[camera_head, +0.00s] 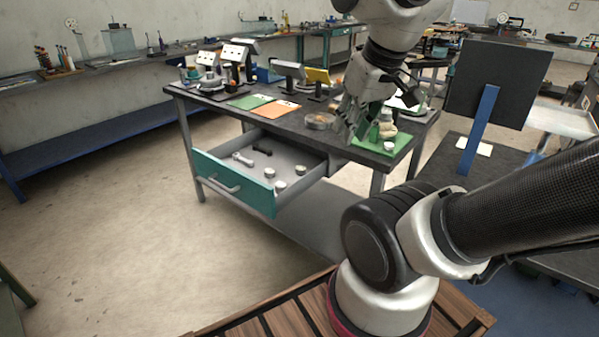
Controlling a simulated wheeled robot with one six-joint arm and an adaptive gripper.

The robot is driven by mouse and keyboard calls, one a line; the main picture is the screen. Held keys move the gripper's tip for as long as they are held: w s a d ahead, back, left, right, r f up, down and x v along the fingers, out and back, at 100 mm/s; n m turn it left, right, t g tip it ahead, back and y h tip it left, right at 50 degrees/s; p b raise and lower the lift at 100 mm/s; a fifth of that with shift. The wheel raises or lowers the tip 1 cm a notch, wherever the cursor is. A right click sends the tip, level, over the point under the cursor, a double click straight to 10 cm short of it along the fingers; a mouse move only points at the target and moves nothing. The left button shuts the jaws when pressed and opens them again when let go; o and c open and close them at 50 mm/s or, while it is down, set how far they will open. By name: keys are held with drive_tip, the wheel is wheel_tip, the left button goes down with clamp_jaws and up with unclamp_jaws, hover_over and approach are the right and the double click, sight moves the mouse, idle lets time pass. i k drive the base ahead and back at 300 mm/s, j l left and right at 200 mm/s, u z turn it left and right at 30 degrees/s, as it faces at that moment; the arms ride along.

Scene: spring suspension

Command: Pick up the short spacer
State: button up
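My gripper (352,128) hangs fingers down over the right part of the workbench, at the left edge of a green mat (401,146). Its fingers are small and overlap the things behind them, so I cannot tell whether they are open or shut. On the mat are a green upright part (373,133), a beige rounded part (388,129) and a small pale cylinder (389,146). In the open drawer lie several short metallic cylinders (280,186), a light rod-like part (243,159) and a dark one (262,151). I cannot tell which piece is the short spacer.
The teal-fronted drawer (234,187) stands open toward me. Orange (274,110) and green (249,102) sheets lie further left. A dark panel on a blue post (478,130) stands at right.

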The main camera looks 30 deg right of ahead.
sight(268, 172)
drive_tip(key=i+z, duration=0.25)
drive_tip(key=i, duration=0.2)
drive_tip(key=i+j+z, duration=0.2)
drive_tip(key=i, duration=0.25)
